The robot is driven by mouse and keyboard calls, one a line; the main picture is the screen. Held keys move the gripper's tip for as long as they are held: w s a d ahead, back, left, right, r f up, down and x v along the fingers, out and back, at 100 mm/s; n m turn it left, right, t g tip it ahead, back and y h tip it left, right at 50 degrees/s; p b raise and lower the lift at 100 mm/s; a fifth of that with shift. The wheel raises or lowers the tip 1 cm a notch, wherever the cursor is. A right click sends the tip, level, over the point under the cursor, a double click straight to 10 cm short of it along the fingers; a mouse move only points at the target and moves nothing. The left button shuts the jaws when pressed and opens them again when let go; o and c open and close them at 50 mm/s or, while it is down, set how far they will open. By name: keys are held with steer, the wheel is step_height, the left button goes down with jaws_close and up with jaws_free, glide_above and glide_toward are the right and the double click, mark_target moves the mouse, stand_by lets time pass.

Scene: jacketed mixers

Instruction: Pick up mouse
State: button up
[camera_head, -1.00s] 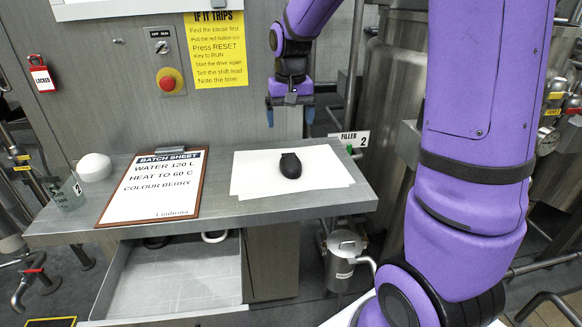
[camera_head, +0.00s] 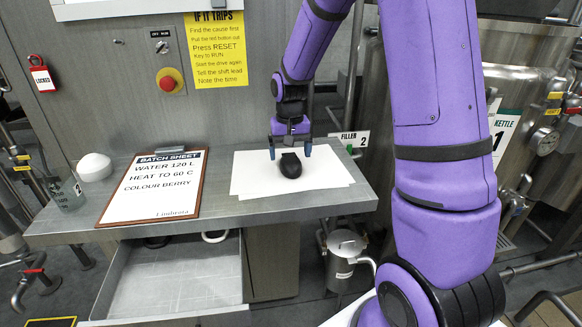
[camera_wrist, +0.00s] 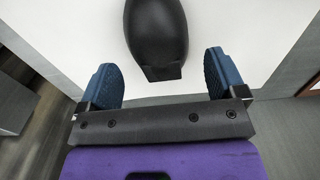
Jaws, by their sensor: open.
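The black mouse (camera_head: 291,166) lies on white paper sheets (camera_head: 250,178) on the grey worktop. My gripper (camera_head: 290,153) hangs low, just behind the mouse, with its blue fingers spread apart. In the wrist view the mouse (camera_wrist: 157,38) is dark and rounded. The far end of the mouse is cut off by the wrist view's top edge.
A clipboard batch sheet (camera_head: 155,187) lies left of the paper. A white dome (camera_head: 94,167) and a glass beaker (camera_head: 68,192) stand at the worktop's left end. An open drawer (camera_head: 175,285) juts out below. A grey panel with a red button (camera_head: 168,83) rises behind.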

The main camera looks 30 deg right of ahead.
step_height(320, 180, down, 2)
steer(key=c, duration=1.1)
steer(key=shift+o, duration=0.2)
steer(key=shift+r, duration=0.1)
